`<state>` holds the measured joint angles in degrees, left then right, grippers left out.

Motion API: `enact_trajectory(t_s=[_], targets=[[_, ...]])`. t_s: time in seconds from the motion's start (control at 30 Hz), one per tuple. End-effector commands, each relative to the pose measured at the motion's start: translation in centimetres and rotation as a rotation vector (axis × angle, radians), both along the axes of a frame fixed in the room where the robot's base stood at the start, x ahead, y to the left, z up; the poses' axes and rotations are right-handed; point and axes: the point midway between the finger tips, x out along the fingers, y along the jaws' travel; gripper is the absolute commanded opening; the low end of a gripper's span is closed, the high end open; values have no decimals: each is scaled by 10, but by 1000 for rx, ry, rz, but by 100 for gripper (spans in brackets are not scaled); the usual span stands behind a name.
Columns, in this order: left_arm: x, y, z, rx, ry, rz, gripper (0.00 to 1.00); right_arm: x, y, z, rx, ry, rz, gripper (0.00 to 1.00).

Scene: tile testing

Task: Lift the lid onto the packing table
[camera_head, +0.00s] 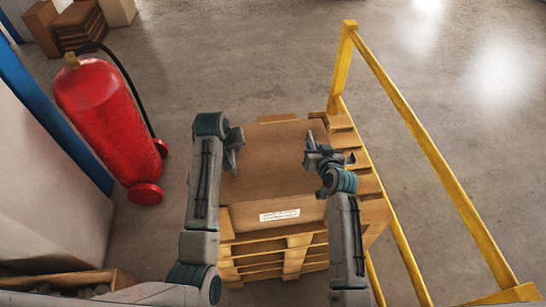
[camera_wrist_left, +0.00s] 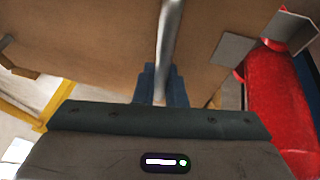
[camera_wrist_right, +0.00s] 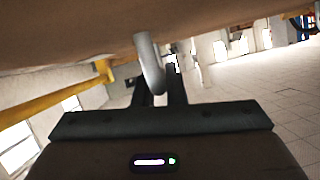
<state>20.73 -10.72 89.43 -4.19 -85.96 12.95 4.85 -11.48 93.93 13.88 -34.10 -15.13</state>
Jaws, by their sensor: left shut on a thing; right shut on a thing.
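A brown cardboard-coloured block (camera_head: 270,165), with a white label (camera_head: 280,215) on its near face, sits over stacked wooden pallets in the head view. I take its flat top to be the lid, but I cannot see a seam or a gap under it. My left gripper (camera_head: 233,150) is at its left side, shut on a grey handle (camera_wrist_left: 168,40). My right gripper (camera_head: 318,150) is at its right side, shut on a curved grey handle (camera_wrist_right: 149,62). A brown surface fills the upper part of both wrist views. I cannot identify the packing table.
A yellow rail (camera_head: 425,150) runs along the right side. A red fire extinguisher (camera_head: 100,115) stands at the left. Wooden pallets (camera_head: 295,255) lie under the block. An open box (camera_head: 75,283) is at the lower left. Bare floor (camera_head: 240,60) lies beyond.

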Motion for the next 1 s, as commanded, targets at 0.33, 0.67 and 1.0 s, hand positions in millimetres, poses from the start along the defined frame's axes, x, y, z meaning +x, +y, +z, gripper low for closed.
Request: enact_trajectory(t_s=[0.33, 0.67, 1.0], targets=[[0, 0, 1, 0, -1, 0, 0, 0, 0, 1, 0, -1, 0, 0], [1, 0, 13, 0, -2, 0, 0, 0, 0, 13, 0, -2, 0, 0], [1, 0, 43, 0, -2, 0, 0, 0, 0, 43, 0, -2, 0, 0]])
